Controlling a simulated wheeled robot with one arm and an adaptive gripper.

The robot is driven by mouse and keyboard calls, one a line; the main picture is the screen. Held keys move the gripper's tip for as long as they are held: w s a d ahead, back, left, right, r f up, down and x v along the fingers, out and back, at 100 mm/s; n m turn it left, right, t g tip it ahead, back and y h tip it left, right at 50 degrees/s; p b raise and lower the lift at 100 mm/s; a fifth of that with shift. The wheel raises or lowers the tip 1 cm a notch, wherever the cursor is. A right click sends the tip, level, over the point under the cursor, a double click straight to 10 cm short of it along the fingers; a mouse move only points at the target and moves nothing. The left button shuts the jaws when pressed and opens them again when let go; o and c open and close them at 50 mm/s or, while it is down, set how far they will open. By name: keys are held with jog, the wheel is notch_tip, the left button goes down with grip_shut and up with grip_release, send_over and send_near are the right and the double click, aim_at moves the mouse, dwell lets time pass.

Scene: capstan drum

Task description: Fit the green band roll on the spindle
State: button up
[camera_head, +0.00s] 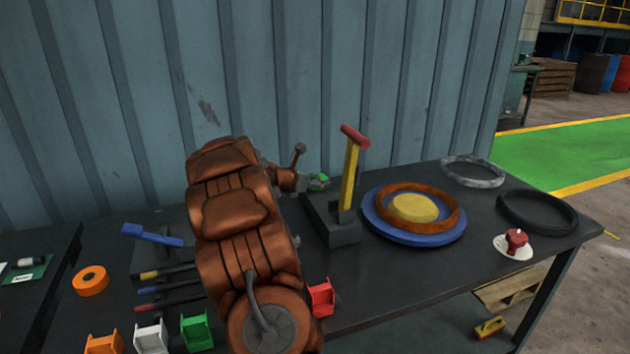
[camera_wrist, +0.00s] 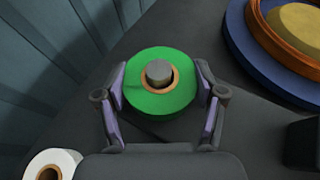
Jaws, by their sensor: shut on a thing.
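The green band roll (camera_wrist: 137,92) has a brown core and sits between the two fingers of my gripper (camera_wrist: 161,82), which is shut on its sides. The grey round spindle (camera_wrist: 158,71) shows in the middle of the core, so the roll is around its top as seen from the wrist. A dark shadow lies below the roll's near edge; I cannot tell how far down the roll sits. In the head view only a small green part of the roll (camera_head: 319,181) shows beside my gripper; the spindle is hidden there.
A yellow lever with a red handle (camera_head: 350,170) stands right of my gripper. A blue disc (camera_head: 378,222) with an orange ring (camera_head: 452,215) lies farther right. A white roll (camera_wrist: 66,160) is at lower left in the wrist view. The ribbed wall (camera_head: 290,80) stands close behind.

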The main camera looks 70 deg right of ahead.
jog(key=o, duration=1.2)
jog(key=shift+o, duration=0.2)
jog(key=v, duration=1.2)
